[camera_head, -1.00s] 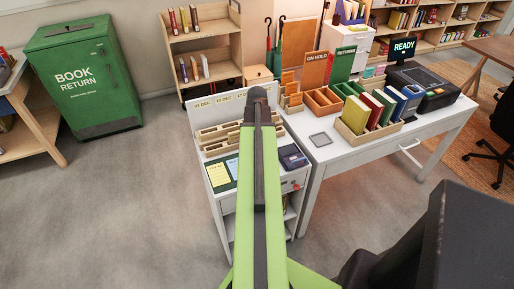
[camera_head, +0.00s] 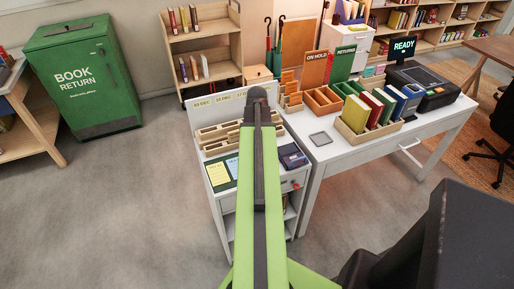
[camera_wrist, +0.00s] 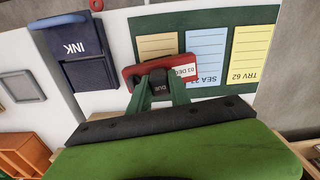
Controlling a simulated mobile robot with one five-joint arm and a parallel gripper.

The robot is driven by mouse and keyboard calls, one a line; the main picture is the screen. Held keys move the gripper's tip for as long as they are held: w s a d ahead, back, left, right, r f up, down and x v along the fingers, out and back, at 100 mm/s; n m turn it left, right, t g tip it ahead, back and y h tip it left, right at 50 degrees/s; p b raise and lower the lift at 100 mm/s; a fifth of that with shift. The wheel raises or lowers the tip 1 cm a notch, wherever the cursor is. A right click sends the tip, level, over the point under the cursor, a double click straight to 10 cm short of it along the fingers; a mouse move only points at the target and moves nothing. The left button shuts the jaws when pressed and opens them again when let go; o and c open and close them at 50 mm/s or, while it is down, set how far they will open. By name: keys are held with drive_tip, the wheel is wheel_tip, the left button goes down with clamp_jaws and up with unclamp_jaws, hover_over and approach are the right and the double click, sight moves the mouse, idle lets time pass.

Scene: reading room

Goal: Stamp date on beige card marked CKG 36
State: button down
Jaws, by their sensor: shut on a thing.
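My gripper (camera_wrist: 160,92) is shut on a red date stamp (camera_wrist: 131,74) in the wrist view. The stamp has a dark grip marked DUE and a white label reading 03 DEC. It is over the lower part of a beige card (camera_wrist: 157,44) and hides that card's marking. I cannot tell whether the stamp touches the card. A blue card (camera_wrist: 206,45) marked SEA and a yellow card (camera_wrist: 251,45) marked TRV 62 lie beside it on a dark green mat (camera_wrist: 187,18). In the head view, my arm hides the gripper, stamp and beige card.
A dark ink pad (camera_wrist: 84,55) marked INK lies left of the mat in the wrist view; it also shows on the white desk (camera_head: 293,156) in the head view. A wooden rack (camera_head: 215,136) stands behind the mat. A grey square tray (camera_head: 320,139) lies right.

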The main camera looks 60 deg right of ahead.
idle(0.3)
wheel_tip(320, 180, up, 7)
drive_tip(key=p, duration=0.7)
